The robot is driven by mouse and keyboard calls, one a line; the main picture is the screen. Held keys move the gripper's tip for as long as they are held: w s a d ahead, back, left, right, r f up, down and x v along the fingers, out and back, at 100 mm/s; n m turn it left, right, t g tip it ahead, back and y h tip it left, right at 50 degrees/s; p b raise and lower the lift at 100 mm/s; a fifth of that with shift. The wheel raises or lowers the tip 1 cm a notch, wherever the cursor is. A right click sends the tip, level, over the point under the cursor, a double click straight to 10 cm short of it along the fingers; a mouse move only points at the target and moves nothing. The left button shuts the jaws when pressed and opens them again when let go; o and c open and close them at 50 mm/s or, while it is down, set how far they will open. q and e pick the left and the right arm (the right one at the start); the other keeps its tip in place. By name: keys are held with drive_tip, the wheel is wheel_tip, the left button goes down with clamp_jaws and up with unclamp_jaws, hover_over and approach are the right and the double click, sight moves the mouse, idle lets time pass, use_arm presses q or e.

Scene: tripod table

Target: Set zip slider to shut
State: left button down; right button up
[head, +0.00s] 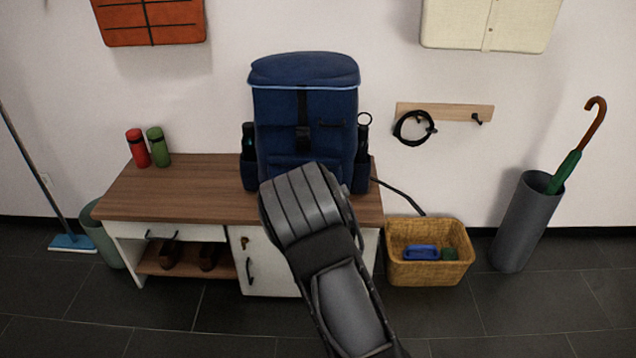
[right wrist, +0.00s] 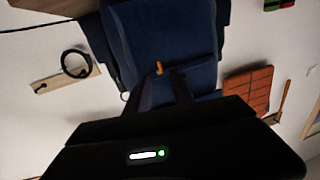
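A blue backpack (head: 304,115) stands upright on the wooden bench; a light blue line runs around it below its top. It fills the upper middle of the right wrist view (right wrist: 165,38). A small orange tab (right wrist: 158,68), seemingly the zip slider's pull, shows against the blue cloth there. In the head view my right arm covers the backpack's lower front and hides the tab and the fingertips. In the right wrist view my right gripper (right wrist: 163,80) has two dark fingers apart, with blue cloth between them, close to the tab; contact cannot be told. My left gripper is not in view.
The bench (head: 185,185) bears a red bottle (head: 138,147) and a green bottle (head: 158,147) at left. A wicker basket (head: 428,272) and a grey umbrella stand (head: 528,222) are at right. A wall rack (head: 455,112) holds a black loop. The floor in front is clear.

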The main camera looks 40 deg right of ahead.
drive_tip(key=b+x, duration=0.1)
drive_tip(key=x, duration=0.6)
drive_tip(key=shift+w+d, duration=0.15)
drive_tip(key=shift+w, duration=0.15)
clamp_jaws()
idle(1.2)
